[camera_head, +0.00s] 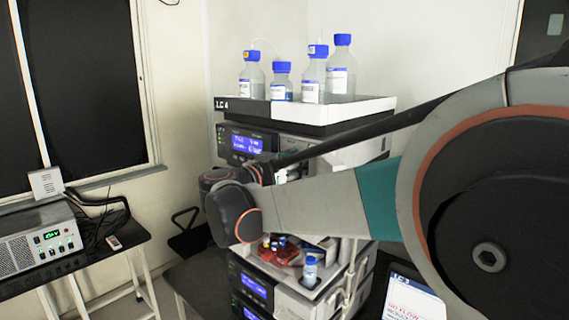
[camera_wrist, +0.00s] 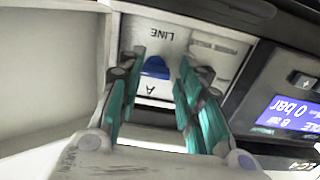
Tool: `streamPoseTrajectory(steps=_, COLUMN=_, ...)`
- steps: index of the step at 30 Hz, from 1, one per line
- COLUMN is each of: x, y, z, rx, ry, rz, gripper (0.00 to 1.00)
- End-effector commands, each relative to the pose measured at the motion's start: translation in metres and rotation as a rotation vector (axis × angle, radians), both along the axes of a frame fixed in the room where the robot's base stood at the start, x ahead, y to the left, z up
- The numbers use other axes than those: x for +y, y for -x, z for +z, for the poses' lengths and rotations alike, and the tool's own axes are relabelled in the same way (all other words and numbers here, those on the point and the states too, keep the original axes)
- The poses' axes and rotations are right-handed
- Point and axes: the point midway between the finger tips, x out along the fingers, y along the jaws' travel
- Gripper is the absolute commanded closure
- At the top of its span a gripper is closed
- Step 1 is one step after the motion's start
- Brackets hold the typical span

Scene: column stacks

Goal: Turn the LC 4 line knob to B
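The LC 4 stack (camera_head: 300,116) stands in the middle of the head view, its label on the top tray's front edge. The blue line knob (camera_wrist: 156,67) shows in the wrist view on a white panel (camera_wrist: 190,38), between an upside-down "LINE" label and an "A" mark. Its exact pointing direction is hard to tell. My gripper (camera_wrist: 161,62) is open, with its teal-padded fingers on either side of the knob. A gap shows between the knob and each finger; contact cannot be seen. In the head view my arm hides the knob and most of my gripper.
Several blue-capped bottles (camera_head: 312,76) stand on the stack's top tray. A lit blue display (camera_wrist: 288,112) sits beside the panel in the wrist view. More modules (camera_head: 262,290) with a small bottle (camera_head: 310,271) lie lower down. A side table (camera_head: 75,250) with a power unit stands at left.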

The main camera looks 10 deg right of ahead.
Motion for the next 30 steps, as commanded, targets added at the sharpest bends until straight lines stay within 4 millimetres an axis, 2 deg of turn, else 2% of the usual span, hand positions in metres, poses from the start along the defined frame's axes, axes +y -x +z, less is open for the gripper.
streamPoseTrajectory(steps=1, x=-0.0029, y=0.0035, z=-0.0049, rx=0.002, ry=-0.01, rz=-0.01, gripper=0.52)
streamPoseTrajectory(steps=16, x=-0.0036, y=0.0041, z=-0.0051, rx=0.04, ry=0.018, rz=-0.011, gripper=0.52)
streamPoseTrajectory(steps=30, x=-0.0035, y=0.0035, z=-0.0018, rx=0.416, ry=0.295, rz=-0.011, gripper=0.52)
